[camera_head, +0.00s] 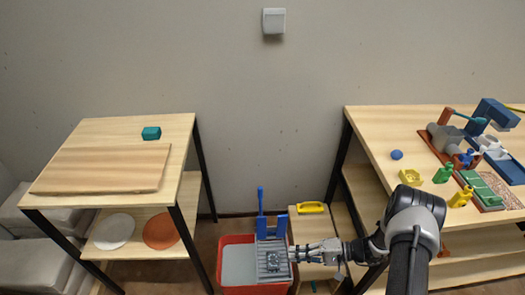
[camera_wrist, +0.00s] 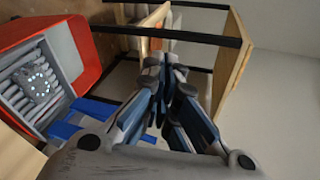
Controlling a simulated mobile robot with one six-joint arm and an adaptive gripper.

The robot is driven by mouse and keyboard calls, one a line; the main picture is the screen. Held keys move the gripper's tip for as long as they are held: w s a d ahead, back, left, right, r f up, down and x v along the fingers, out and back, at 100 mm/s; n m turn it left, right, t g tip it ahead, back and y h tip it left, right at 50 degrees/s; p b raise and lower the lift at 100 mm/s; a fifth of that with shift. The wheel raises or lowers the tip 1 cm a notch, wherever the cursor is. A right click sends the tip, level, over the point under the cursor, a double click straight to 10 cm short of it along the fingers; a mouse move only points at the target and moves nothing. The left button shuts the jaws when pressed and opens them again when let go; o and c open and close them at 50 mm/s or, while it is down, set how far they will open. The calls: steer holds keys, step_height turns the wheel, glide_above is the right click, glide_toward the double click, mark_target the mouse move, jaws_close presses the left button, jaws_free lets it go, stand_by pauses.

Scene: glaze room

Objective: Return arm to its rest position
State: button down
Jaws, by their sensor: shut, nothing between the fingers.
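My arm reaches in from the right in the head view, low in front of the wall. My gripper (camera_head: 300,253) ends close to the right edge of a grey slatted rack (camera_head: 262,262) with blue uprights; I cannot tell whether they touch. In the wrist view my gripper (camera_wrist: 165,65) has its fingers together with nothing between them. The rack (camera_wrist: 20,92) also shows there at the left, with a grey speckled piece (camera_wrist: 40,85) on it. The rack sits at the red bin (camera_head: 228,240), partly covering it; the red bin's wall (camera_wrist: 75,45) shows in the wrist view.
A workbench (camera_head: 375,125) with tools and small coloured figures stands at the right, close to my arm. A small stand (camera_head: 305,225) with a yellow piece (camera_head: 311,207) is beside the rack. A shelf table (camera_head: 105,130) with a board (camera_head: 105,168) stands at the left.

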steer(key=s+r+n+g+h, duration=0.2)
steer(key=r+h, duration=0.2)
steer(key=r, duration=1)
steer(key=s+r+n+g+h, duration=0.2)
steer(key=r+h, duration=0.1)
steer(key=r, duration=1.1)
steer(key=s+d+r+t+h, duration=0.2)
steer(key=s+r+t+h, duration=0.5)
steer(key=s+r, duration=0.7)
steer(key=shift+s+d+m+h, duration=0.3)
steer(key=shift+s+h, duration=0.1)
steer(key=shift+s, duration=0.85)
